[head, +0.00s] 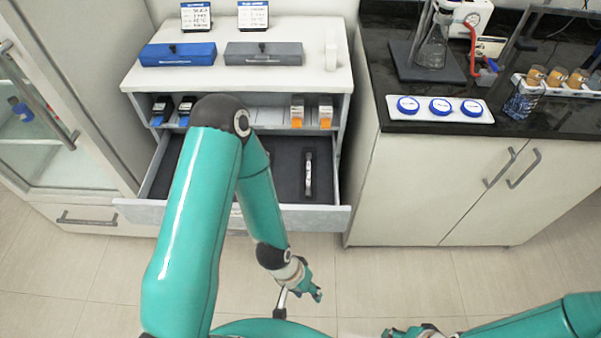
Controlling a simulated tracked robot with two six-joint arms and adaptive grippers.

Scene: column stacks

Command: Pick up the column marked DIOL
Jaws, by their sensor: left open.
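A slim column (308,176) with a pale label and dark ends lies lengthwise in the open drawer (328,215); its marking is too small to read. I cannot tell which column is marked DIOL. My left arm crosses the drawer and hides its middle. My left gripper (316,292) is open in front of the drawer, low and apart from the column. My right gripper (392,333) is at the bottom edge, partly cut off, and its jaws cannot be made out.
Above the drawer, a shelf holds blue-fronted boxes (162,111) and orange-fronted boxes (297,111). A blue case (178,54) and a grey case (263,53) lie on the cabinet top before two sign cards. A dark counter with glassware stands right. The floor (400,280) is clear.

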